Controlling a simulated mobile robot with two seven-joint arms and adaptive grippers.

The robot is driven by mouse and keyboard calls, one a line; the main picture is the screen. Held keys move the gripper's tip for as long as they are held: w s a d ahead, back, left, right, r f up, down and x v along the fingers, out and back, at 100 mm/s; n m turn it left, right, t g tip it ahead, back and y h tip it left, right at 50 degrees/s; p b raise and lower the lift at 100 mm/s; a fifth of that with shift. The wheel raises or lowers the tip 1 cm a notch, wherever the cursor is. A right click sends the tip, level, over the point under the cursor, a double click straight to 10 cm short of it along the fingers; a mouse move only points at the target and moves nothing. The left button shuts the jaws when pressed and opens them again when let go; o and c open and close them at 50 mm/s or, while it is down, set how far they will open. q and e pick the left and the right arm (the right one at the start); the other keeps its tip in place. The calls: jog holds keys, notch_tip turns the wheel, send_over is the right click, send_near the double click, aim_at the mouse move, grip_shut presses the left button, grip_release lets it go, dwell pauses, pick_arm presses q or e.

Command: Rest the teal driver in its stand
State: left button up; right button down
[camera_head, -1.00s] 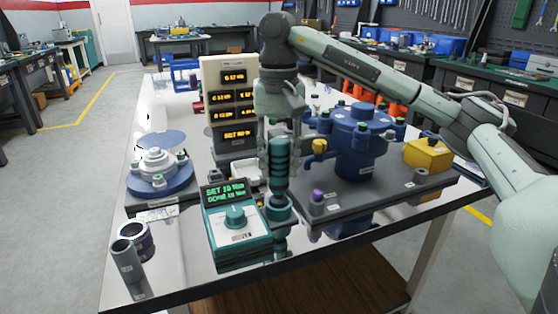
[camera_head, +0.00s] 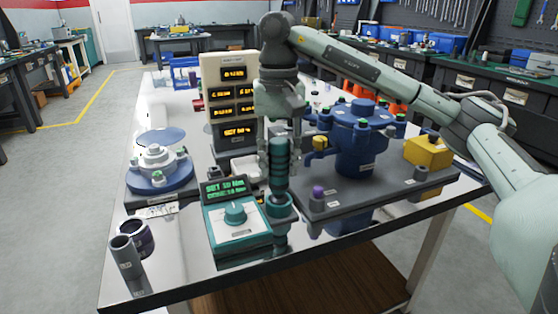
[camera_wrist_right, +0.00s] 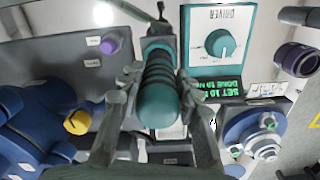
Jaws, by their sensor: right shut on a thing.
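The teal driver (camera_head: 279,157) stands upright, its ribbed handle between the fingers of my right gripper (camera_head: 280,138). The right gripper is shut on the handle, which also shows in the right wrist view (camera_wrist_right: 158,88). The driver's dark lower end is at the teal ring-shaped stand (camera_head: 283,208), beside the teal control box (camera_head: 237,228). I cannot tell whether the tip sits fully down in the ring. The box's green display reads a set and a done value; its label in the wrist view reads DRIVER. My left gripper is not in view.
A blue vessel with green-capped bolts (camera_head: 361,140) stands on a grey plate (camera_head: 405,192) close on the right. A readout panel (camera_head: 231,100) stands behind. A blue flanged part (camera_head: 160,165) is at left. Grey and purple sockets (camera_head: 127,257) stand at the front left corner.

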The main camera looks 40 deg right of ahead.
aim_at(279, 142)
jog(key=c, duration=1)
grip_release()
notch_tip(279, 142, up, 6)
jog(key=p, duration=0.4)
jog(key=shift+r+p, duration=0.1)
jog(key=shift+p, duration=0.3)
jog(key=shift+r, duration=1.35)
